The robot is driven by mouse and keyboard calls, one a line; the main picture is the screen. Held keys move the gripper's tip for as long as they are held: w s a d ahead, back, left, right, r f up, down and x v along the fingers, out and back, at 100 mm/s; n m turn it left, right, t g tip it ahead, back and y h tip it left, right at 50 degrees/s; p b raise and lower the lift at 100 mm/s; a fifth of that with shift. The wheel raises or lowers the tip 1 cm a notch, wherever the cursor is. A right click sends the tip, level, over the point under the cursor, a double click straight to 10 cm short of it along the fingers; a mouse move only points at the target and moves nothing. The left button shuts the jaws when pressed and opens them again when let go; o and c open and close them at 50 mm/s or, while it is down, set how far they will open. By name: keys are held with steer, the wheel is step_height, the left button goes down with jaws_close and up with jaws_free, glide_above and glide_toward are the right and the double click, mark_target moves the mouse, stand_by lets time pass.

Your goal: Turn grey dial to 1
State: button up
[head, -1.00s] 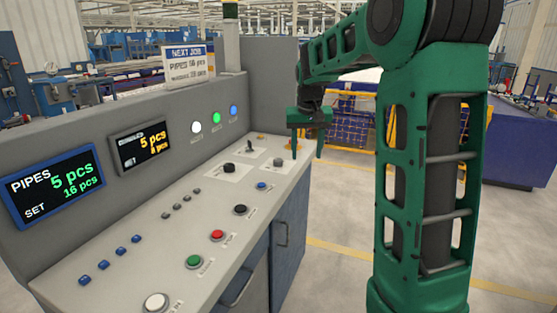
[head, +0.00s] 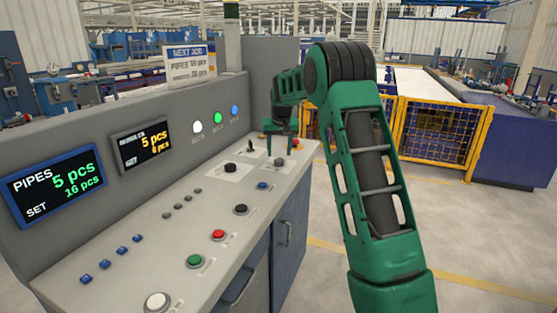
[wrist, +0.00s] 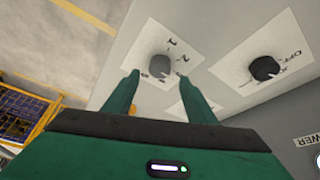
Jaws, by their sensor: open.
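The grey dial (wrist: 160,67) sits on a white plate marked 1, 2 and 0 in the wrist view. In the head view the grey dial (head: 279,162) is small, near the far end of the console. My gripper (wrist: 155,80) is open, with its two green fingers pointing at the plate, one on each side of the dial in the picture. I cannot tell whether they touch it. In the head view my gripper (head: 277,153) hangs just above the far end of the panel. The dial's pointer direction is hard to make out.
A black dial (wrist: 264,68) on an OFF-marked plate sits to the right in the wrist view. The console (head: 140,245) carries several buttons, including red (head: 218,235) and green (head: 194,261). An upright panel with screens and lamps stands behind. A yellow fence (head: 435,130) is at right.

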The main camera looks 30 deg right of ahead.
mark_target(279, 159)
steer(key=shift+x, duration=2.25)
steer(key=c, duration=1)
